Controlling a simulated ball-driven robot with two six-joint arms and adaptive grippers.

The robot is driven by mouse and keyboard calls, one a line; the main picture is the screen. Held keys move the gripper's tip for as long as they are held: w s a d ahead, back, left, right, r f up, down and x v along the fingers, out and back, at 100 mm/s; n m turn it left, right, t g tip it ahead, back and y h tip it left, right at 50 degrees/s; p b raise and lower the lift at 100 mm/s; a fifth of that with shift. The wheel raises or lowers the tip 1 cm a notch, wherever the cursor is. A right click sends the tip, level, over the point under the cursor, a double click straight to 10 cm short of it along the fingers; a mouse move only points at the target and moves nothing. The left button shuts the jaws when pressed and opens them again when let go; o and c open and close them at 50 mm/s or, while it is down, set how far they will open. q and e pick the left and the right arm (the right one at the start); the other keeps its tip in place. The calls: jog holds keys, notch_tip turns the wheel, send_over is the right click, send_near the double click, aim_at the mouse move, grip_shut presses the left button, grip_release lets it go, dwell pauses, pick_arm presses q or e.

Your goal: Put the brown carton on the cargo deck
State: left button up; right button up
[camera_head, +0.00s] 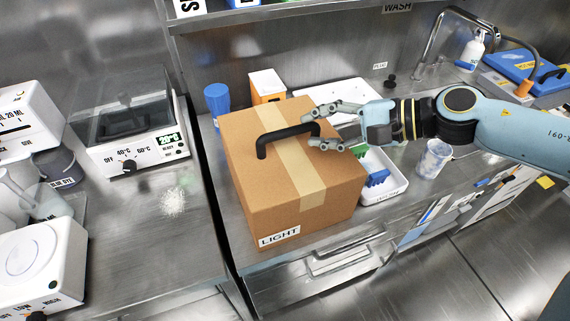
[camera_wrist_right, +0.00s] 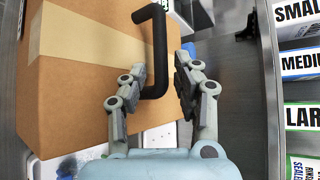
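The brown carton (camera_head: 275,185) stands upright on the steel counter, with a tape strip, a "LIGHT" label and a black handle (camera_head: 284,134) on top. My right gripper (camera_head: 316,128) is at the right end of the handle, above the carton's top. In the right wrist view, its two fingers (camera_wrist_right: 160,88) are apart on either side of the black handle (camera_wrist_right: 158,45), with a gap visible between handle and fingers. The carton also fills the left of the right wrist view (camera_wrist_right: 90,85). My left gripper is not in view. The cargo deck is not seen.
A white tray (camera_head: 397,190) with blue and green items sits right of the carton, and a speckled cup (camera_head: 434,159) beyond it. A blue-lidded bottle (camera_head: 216,98) and an orange-white box (camera_head: 267,86) stand behind. A heater unit (camera_head: 132,125) occupies the left counter.

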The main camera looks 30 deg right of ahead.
aim_at(305, 128)
jog(key=p+x, duration=0.1)
jog(key=x, duration=0.2)
jog(key=shift+w+a+f, duration=0.1)
jog(key=shift+w+f, duration=0.05)
jog(key=shift+w, duration=0.25)
jog(key=shift+w+a+f+p, duration=0.2)
jog(key=shift+a+f+p, duration=0.05)
jog(key=shift+p, duration=0.05)
jog(key=shift+d, duration=0.1)
jog(key=shift+c, duration=0.2)
jog(key=shift+s+f, duration=0.1)
grip_shut()
